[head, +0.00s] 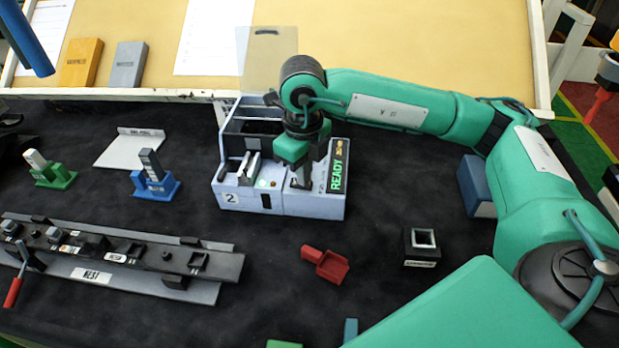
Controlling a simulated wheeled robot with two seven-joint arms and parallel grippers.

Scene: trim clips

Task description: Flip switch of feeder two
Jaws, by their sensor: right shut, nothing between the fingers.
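Feeder two (240,205) is a pale grey box with a "2" label on its front, standing at the middle of the black table. Its dark display (338,172) reads READY in green at the right end. A small green light (262,184) shows on its top. My right gripper (301,184) points down over the right part of the feeder's top, just left of the display. It is shut with nothing held. The switch cannot be made out; the gripper covers that part of the panel. Whether the fingertips touch the panel, I cannot tell. My left gripper is not in view.
A nest rail (120,258) lies at the front left. Green (50,175) and blue (155,185) clip holders stand left of the feeder. A red scoop-like part (326,263) and a black square block (421,246) lie in front. A board rises behind.

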